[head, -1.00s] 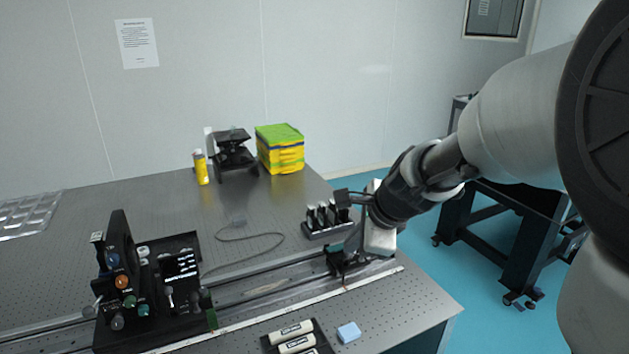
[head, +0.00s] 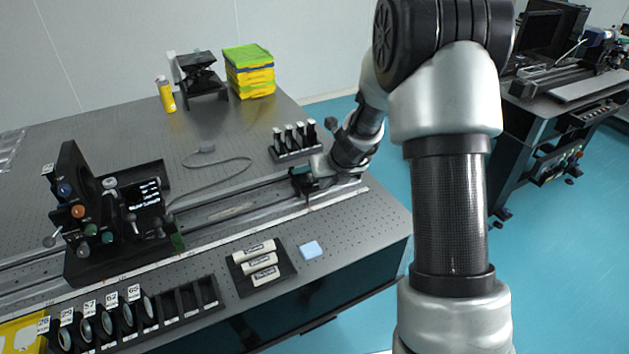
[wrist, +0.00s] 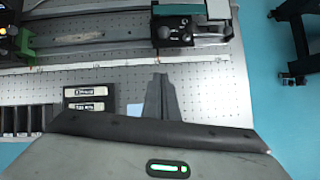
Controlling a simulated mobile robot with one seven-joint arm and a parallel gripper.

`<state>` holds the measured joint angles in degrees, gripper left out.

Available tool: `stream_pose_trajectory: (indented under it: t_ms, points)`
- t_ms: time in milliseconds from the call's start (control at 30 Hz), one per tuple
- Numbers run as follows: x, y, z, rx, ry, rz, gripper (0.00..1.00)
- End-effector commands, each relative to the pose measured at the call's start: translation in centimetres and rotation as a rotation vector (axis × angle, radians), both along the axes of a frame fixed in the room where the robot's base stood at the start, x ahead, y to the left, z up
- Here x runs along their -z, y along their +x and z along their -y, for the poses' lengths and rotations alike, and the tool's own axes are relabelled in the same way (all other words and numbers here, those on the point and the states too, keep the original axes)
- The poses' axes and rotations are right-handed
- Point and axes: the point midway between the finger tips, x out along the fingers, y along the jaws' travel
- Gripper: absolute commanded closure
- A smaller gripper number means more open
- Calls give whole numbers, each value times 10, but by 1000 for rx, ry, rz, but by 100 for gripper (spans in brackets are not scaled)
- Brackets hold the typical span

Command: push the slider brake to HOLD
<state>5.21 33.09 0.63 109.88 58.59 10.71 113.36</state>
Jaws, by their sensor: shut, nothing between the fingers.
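A dark slider carriage (wrist: 175,30) sits on the rail near its right end in the wrist view, with a teal block (wrist: 208,9) at its back and small dark knobs on its front. In the head view the carriage (head: 303,182) is partly covered by my arm. I cannot tell which part is the brake, and no HOLD mark is readable. My gripper (wrist: 160,80) is shut and empty. In the wrist view its fingertips appear below the carriage, apart from it in the picture, over the perforated table. Their height is unclear.
The long rail (head: 225,212) runs across the table to a black instrument with coloured knobs (head: 78,211). A black holder (head: 296,152) stands behind.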

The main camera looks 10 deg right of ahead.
Motion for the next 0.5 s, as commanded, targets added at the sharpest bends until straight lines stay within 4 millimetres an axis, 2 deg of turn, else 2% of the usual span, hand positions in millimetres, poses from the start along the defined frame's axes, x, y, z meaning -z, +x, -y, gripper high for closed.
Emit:
stream_pose_trajectory:
  t_ms: [233, 500]
  points:
    - [18, 9, -2, -3, 0, -3, 100]
    - [67, 39, -10, -3, 0, -4, 100]
